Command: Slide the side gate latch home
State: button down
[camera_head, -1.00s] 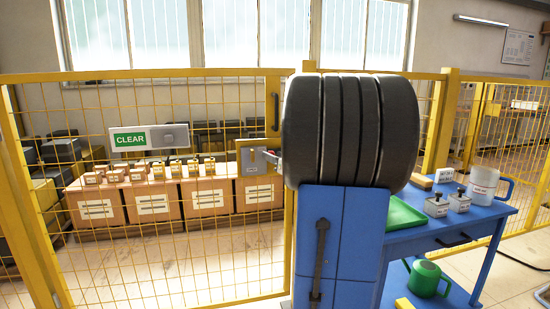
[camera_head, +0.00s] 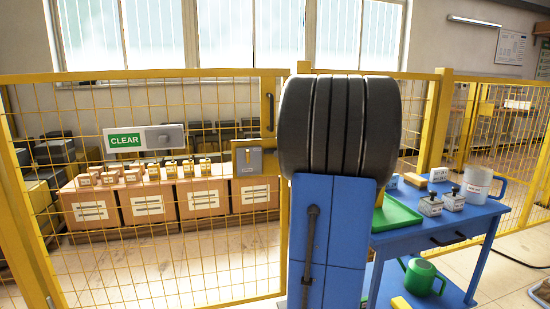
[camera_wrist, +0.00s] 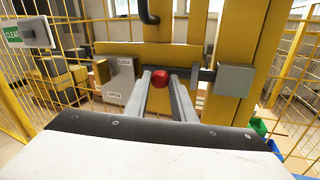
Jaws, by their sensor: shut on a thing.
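In the wrist view, my gripper (camera_wrist: 165,82) is shut on the red knob (camera_wrist: 159,76) of the latch. The grey latch plate (camera_wrist: 118,82), marked LOCK and OPEN, is left of the fingers on the yellow gate frame. A dark bolt end (camera_wrist: 207,74) shows right of the fingers and meets a grey block (camera_wrist: 236,78) on the yellow post. The fingers hide the bolt's middle, so its exact depth in the block cannot be told. In the head view, the latch plate (camera_head: 252,160) shows on the side gate (camera_head: 150,75); my arm hides the gripper and knob there.
A black gate handle (camera_wrist: 149,12) is above the latch. A CLEAR sign (camera_head: 124,140) hangs on the mesh. A blue cart (camera_head: 450,225) with a green tray (camera_head: 398,215), several small blocks and a jug (camera_head: 476,186) stands close at right.

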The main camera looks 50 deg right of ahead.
jog(key=shift+s+d, duration=0.3)
jog(key=shift+d, duration=0.1)
jog(key=c, duration=1.5)
grip_release()
jog(key=shift+d, duration=0.15)
jog(key=shift+s, duration=0.1)
jog(key=v, duration=1.7)
jog(key=shift+s, duration=0.15)
